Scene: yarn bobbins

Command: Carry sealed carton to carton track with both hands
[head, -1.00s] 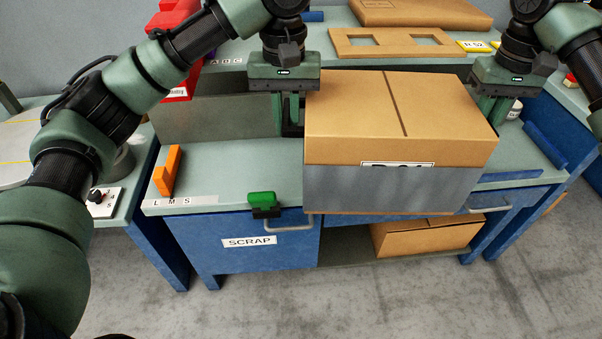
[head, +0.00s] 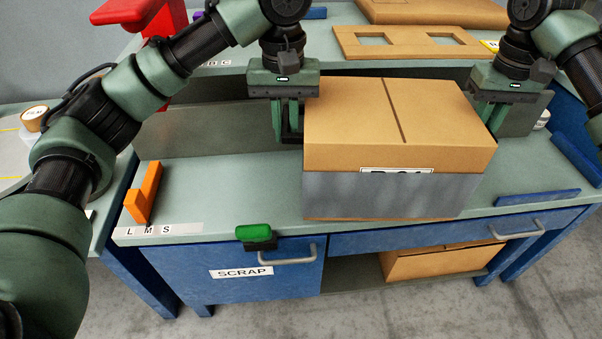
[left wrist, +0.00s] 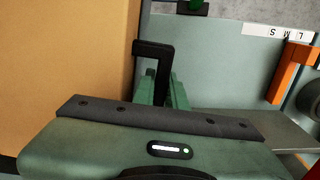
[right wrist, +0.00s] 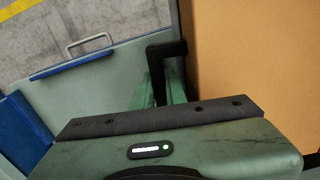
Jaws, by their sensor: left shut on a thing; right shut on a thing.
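In the left wrist view a black handle (left wrist: 150,48) beside the carton (left wrist: 75,55) is at the fingers. The right wrist view shows a similar black handle (right wrist: 165,50). I cannot identify a carton track.
A blue bench (head: 225,285) with a grey-green top has a SCRAP label (head: 241,272) and a green-topped part (head: 254,232) at its front edge. An orange block (head: 144,196) stands left. A raised shelf behind holds cardboard pieces (head: 410,42). Another carton (head: 435,262) sits underneath.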

